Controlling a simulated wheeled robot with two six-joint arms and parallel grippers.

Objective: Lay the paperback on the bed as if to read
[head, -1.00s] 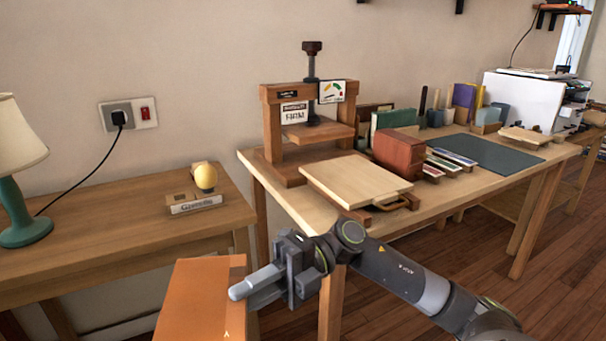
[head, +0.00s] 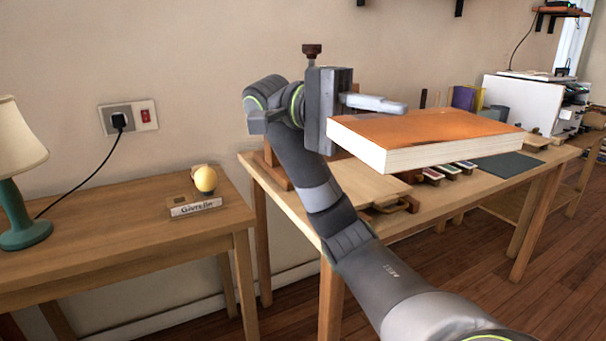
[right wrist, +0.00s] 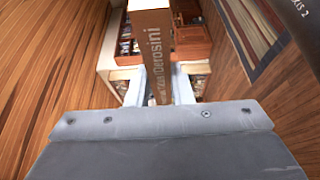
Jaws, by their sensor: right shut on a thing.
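The paperback (head: 430,128) is a thick book with an orange cover and white page edges. My right gripper (head: 374,105) is shut on its left end and holds it in the air, nearly level, cover up. One finger shows on top; the other is hidden. In the right wrist view the book's lettered spine (right wrist: 155,40) shows between the fingers. A pale flat board (head: 370,184), perhaps the bed, lies on the desk below and is partly hidden by book and arm. I cannot tell for sure which surface is the bed. My left gripper is not in view.
A wooden press (head: 277,173) stands behind my right arm, mostly hidden. A dark mat (head: 508,166) and a white printer (head: 530,100) are on the desk to the right. A side table (head: 110,245) at left holds a lamp (head: 22,205) and a yellow ball on a nameplate (head: 205,180).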

